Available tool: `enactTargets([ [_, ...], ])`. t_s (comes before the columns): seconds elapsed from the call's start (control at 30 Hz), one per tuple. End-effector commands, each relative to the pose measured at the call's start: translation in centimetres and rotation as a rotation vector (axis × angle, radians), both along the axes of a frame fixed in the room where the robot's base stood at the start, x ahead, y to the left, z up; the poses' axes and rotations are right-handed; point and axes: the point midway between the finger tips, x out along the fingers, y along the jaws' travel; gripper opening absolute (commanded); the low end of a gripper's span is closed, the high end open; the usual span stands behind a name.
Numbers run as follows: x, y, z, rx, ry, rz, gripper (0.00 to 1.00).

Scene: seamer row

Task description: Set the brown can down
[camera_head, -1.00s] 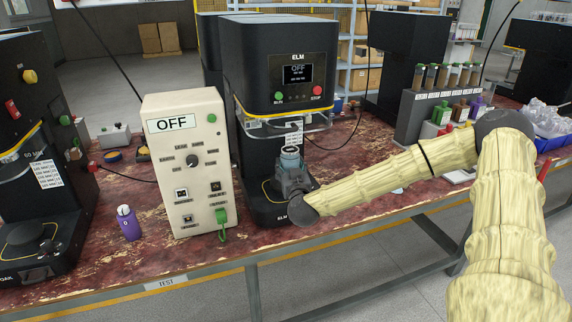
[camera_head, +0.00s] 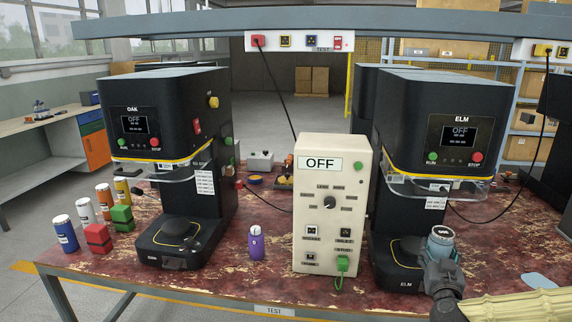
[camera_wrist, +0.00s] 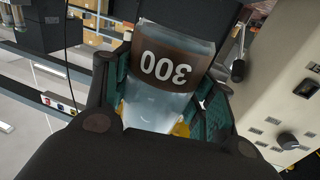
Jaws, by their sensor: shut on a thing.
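The brown can (camera_wrist: 175,65) fills the middle of the wrist view, a clear-looking body with a brown band marked 300. My gripper (camera_head: 441,262) is shut on it, with teal finger pads on both sides. In the head view the can's pale top (camera_head: 441,237) shows above my gripper; its brown band is hidden there. The can is in front of the black ELM seamer (camera_head: 432,125), at or over the right side of its base (camera_head: 395,270). I cannot tell whether it touches anything below.
The beige control box (camera_head: 325,200) reads OFF, left of the ELM seamer. A purple bottle (camera_head: 256,243) stands left of it. The OAK seamer (camera_head: 165,110) is further left, its plate (camera_head: 172,232) empty. Several cans and red (camera_head: 97,238) and green blocks stand at the table's left end.

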Motion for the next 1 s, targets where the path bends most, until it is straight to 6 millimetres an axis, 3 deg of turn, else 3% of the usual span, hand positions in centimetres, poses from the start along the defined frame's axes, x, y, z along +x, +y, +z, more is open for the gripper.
enactTargets([
  [0.47, 1.7, 7.6, -2.8, -0.003, 0.003, 0.108, 0.17],
  [1.0, 1.4, 19.0, -8.1, -0.003, 0.003, 0.274, 0.17],
])
